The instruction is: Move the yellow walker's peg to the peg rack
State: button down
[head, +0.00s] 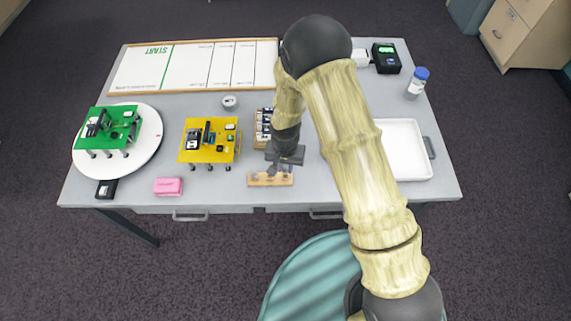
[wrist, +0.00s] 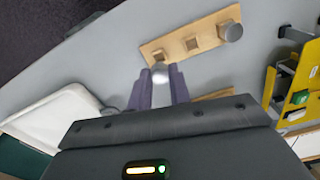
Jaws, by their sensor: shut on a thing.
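The yellow walker (head: 220,154) stands on the table left of my arm; part of it also shows at the right of the wrist view (wrist: 292,88). The peg rack (head: 256,180) is a small wooden board near the table's front edge. In the wrist view the rack (wrist: 207,26) carries a grey round peg (wrist: 230,32) at one end and a bare square wooden seat (wrist: 191,44) in the middle. My gripper (wrist: 160,78) is shut on a small silvery peg (wrist: 160,73) at the rack's other end. The fingers hide most of this peg, so I cannot tell whether it touches the rack.
A wooden box (head: 257,143) stands just behind my gripper. A pink block (head: 168,186) lies to the left, near the green walker (head: 122,120) on its white disc (head: 152,150). A white tray (head: 405,150) is at right. A START board (head: 190,66) lies at the back.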

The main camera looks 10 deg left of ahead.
aim_at(285, 169)
jog(key=shift+f, duration=0.6)
jog(key=shift+s+f+b, duration=0.1)
jog(key=shift+f+b, duration=0.8)
jog(key=shift+f, duration=0.1)
dwell(2.1)
jog(key=c, duration=1.2)
grip_release()
jog(key=shift+r, duration=0.1)
jog(key=shift+r+p, duration=2.65)
jog(key=shift+r, duration=1)
